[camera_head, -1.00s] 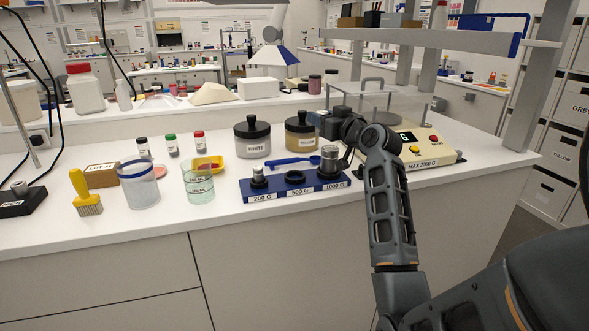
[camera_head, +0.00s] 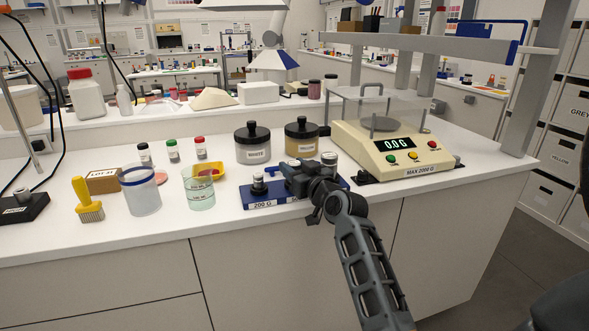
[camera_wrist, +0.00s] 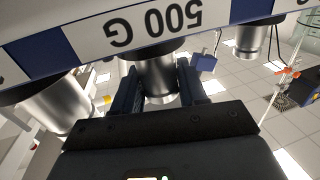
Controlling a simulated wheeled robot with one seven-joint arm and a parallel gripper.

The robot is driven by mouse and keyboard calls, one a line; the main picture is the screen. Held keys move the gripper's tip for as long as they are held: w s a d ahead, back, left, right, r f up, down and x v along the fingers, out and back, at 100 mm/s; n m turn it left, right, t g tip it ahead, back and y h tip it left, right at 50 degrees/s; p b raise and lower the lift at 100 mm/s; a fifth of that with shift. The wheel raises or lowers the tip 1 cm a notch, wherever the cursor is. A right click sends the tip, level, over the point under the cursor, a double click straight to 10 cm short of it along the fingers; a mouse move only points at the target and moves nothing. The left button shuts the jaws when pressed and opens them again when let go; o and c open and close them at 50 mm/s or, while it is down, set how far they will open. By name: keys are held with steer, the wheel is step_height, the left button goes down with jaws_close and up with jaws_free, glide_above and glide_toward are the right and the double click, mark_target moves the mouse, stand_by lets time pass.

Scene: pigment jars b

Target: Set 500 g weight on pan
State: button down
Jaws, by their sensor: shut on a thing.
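My gripper (camera_head: 292,178) is at the middle place of the blue weight rack (camera_head: 262,203). In the wrist view its fingers (camera_wrist: 158,88) are shut on the silver 500 g weight (camera_wrist: 158,72), behind the upside-down "500 G" label (camera_wrist: 152,28). I cannot tell whether the weight is seated or slightly raised. The 200 g weight (camera_head: 258,182) stands at the rack's left end, the 1000 g weight (camera_head: 329,160) at its right. The balance (camera_head: 400,168) at the right reads 0.0 G; its round pan (camera_head: 379,124) is empty inside a clear shield.
A beaker (camera_head: 199,190), a plastic cup (camera_head: 140,192) and a yellow brush (camera_head: 87,202) are to the left. The shelf (camera_head: 420,40) and its post (camera_head: 519,100) are near the balance.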

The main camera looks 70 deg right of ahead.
steer(key=shift+f, duration=0.2)
steer(key=c, duration=0.6)
jaws_free()
steer(key=shift+s, duration=0.1)
